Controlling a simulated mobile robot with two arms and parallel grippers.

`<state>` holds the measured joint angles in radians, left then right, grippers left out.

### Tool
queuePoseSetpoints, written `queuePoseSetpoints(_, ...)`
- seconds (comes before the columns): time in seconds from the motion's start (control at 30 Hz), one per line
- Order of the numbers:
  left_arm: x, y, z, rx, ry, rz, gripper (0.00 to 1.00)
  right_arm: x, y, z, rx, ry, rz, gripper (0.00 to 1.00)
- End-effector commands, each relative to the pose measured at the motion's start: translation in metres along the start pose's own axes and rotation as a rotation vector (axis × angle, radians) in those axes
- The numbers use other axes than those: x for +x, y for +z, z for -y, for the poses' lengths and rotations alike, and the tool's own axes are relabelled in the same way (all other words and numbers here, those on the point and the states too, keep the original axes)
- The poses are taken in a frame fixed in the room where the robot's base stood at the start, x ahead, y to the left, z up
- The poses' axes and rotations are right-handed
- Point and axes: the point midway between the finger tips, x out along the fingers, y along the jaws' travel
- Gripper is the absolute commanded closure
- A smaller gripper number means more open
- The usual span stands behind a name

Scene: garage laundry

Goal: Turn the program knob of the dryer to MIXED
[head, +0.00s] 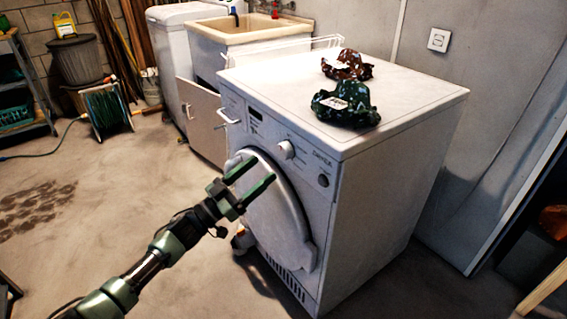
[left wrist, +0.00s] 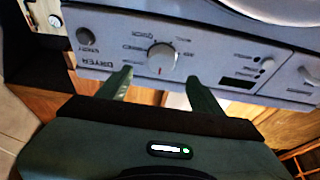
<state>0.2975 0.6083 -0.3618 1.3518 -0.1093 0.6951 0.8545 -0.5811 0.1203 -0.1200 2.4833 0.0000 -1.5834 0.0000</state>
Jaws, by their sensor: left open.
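The white dryer (head: 400,150) stands in the middle of the head view with its control panel facing me. Its round program knob (head: 286,149) sits on the panel above the door. My left gripper (head: 262,168) is open and empty, in front of the panel, below and left of the knob. In the left wrist view its fingertips (left wrist: 160,78) flank the knob's lower side, apart from it.
A green crumpled item (head: 345,103) and a brown one (head: 347,65) lie on the dryer top. The round door (head: 275,215) lies below the panel. A sink (head: 255,28) stands behind at the left. A hose reel (head: 105,108) stands further left. Floor at left is mostly free.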

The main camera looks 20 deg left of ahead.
Motion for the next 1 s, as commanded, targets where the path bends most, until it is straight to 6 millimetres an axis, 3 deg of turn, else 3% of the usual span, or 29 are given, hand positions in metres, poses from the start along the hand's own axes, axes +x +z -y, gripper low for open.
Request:
queuePoseSetpoints(0.13,0.024,-0.001,0.0,0.001,-0.001,-0.003,0.34,0.003,-0.002,0.0,0.0,0.0,-0.008,0.64)
queuePoseSetpoints(0.4,0.061,0.001,0.001,0.001,-0.003,0.001,0.34,0.006,-0.027,0.003,-0.004,-0.005,-0.117,0.64)
queuePoseSetpoints(0.77,0.07,0.001,0.001,0.001,-0.005,0.003,0.34,0.006,-0.034,0.004,-0.005,-0.006,-0.147,0.64)
queuePoseSetpoints(0.8,0.07,0.001,0.001,0.001,-0.005,0.003,0.37,0.006,-0.034,0.004,-0.005,-0.006,-0.147,0.64)
queuePoseSetpoints(0.87,0.069,0.001,0.001,0.001,-0.005,0.003,0.54,0.006,-0.034,0.004,-0.005,-0.006,-0.146,0.64)
queuePoseSetpoints(1.0,0.069,0.001,0.001,0.001,-0.005,0.003,0.93,0.006,-0.034,0.003,-0.005,-0.006,-0.146,0.64)
